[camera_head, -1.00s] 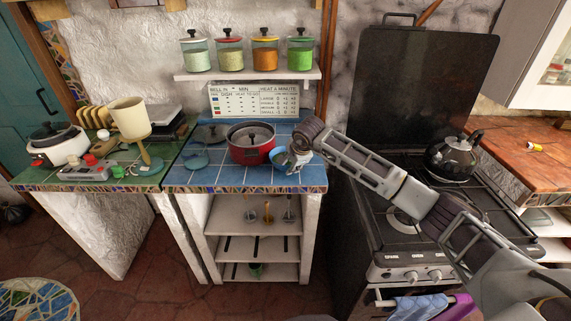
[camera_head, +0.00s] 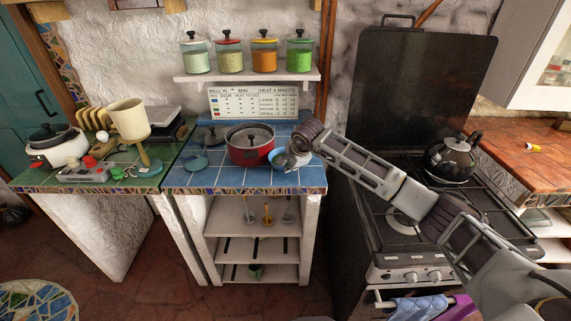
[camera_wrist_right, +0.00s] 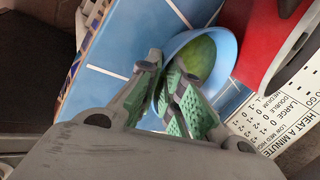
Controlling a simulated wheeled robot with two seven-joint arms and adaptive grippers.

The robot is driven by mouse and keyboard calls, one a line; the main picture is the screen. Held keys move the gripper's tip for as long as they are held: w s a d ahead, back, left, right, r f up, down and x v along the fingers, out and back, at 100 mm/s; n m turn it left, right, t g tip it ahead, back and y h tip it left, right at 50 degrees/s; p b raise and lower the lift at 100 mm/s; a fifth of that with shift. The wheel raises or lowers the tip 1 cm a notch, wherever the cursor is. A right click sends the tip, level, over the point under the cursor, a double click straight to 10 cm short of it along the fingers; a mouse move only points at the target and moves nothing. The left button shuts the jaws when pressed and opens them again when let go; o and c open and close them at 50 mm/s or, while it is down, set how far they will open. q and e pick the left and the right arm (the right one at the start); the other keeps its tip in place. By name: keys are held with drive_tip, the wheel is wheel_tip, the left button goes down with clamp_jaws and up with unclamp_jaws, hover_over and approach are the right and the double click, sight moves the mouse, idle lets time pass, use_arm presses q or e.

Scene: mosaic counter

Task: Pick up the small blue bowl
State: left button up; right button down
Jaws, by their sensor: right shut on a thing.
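The small blue bowl (camera_head: 276,163) is at the right part of the blue tiled counter, just right of the red pot. In the right wrist view the light blue bowl (camera_wrist_right: 227,52) has a round green thing (camera_wrist_right: 200,60) inside it. My right gripper (camera_head: 292,161) reaches in from the right and is shut on the bowl's near wall. Its green-padded fingers (camera_wrist_right: 168,92) lie on either side of that wall in the wrist view. The bowl appears at counter level; I cannot tell whether it touches the tiles. My left gripper is not in view.
The red lidded pot (camera_head: 250,153) stands close beside the bowl. A small blue dish (camera_head: 196,163) lies further left. A heat chart (camera_head: 254,102) leans at the back under a shelf of jars. The black stove (camera_head: 400,230) with a kettle (camera_head: 452,157) is at right.

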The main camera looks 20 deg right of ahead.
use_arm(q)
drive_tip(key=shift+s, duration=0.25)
use_arm(e)
drive_tip(key=shift+r, duration=0.1)
drive_tip(key=shift+r, duration=0.1)
drive_tip(key=shift+r+p, duration=0.3)
drive_tip(key=shift+r, duration=0.15)
wheel_tip(320, 180, up, 7)
drive_tip(key=p, duration=0.3)
drive_tip(key=shift+r+p, duration=0.35)
drive_tip(key=shift+r, duration=0.55)
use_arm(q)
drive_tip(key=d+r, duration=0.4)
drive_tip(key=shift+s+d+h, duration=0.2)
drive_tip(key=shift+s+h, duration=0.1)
use_arm(e)
drive_tip(key=c, duration=2.2)
unclamp_jaws()
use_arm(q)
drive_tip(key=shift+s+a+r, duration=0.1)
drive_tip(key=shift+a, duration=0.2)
use_arm(e)
drive_tip(key=shift+w, duration=0.1)
clamp_jaws()
